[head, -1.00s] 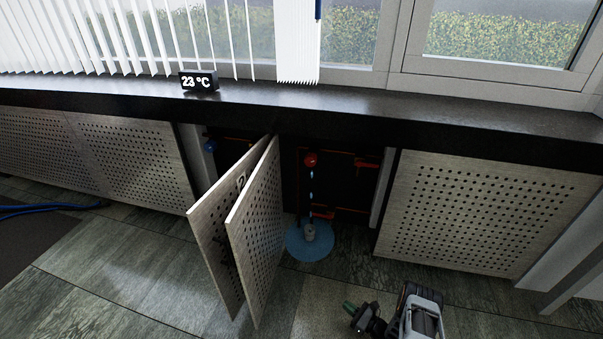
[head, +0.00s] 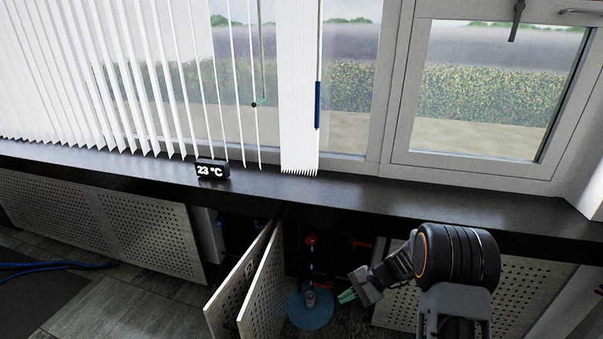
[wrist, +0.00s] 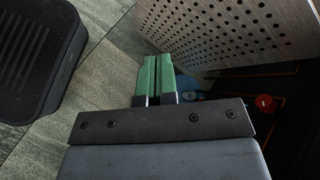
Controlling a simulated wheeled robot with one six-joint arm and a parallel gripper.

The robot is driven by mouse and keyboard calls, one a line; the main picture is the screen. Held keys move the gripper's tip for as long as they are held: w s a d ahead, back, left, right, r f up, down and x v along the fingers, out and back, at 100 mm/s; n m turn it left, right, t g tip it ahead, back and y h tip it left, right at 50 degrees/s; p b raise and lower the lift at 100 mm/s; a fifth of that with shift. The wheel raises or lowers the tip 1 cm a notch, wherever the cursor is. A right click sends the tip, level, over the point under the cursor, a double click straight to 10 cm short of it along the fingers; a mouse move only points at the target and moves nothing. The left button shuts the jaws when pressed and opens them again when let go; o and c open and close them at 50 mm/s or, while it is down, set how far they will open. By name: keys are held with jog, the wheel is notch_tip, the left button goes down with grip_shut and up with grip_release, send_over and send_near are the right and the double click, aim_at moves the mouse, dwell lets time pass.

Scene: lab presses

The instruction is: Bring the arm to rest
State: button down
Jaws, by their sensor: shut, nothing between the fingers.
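My gripper (head: 347,296) has green fingertips and is held in front of the open cabinet bay, just right of the blue puddle in the head view. In the wrist view its two green fingers (wrist: 157,75) lie side by side, shut, with nothing between them. They point toward a perforated panel (wrist: 235,30), apart from it as far as I can tell. My dark wrist and forearm cover part of the right-hand perforated panel (head: 525,290) in the head view.
Two perforated doors (head: 262,290) stand open at the bay. Inside are a red valve (head: 310,239) and a pipe dripping onto a small grey object (head: 310,298) in a blue puddle (head: 322,318). The dark sill (head: 400,205) runs above, with a 23 °C display (head: 212,169).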

jog(key=s+d+r+n+t+h+p, duration=0.1)
jog(key=s+r+n+h+p, duration=0.2)
jog(key=r, duration=0.9)
jog(key=s+d+r+n+t+h+p, duration=0.1)
jog(key=s+r+n+t+h+p, duration=0.1)
jog(key=s+r+p, duration=0.6)
jog(key=s+d+r+n+t+h+p, duration=0.1)
jog(key=s+r+n+h+p, duration=0.3)
jog(key=r, duration=1.4)
jog(key=s+h+p, duration=0.1)
jog(key=s+p, duration=0.1)
jog(key=p, duration=0.1)
jog(key=shift+s+d+n+t+h, duration=0.3)
jog(key=shift+n+t, duration=0.1)
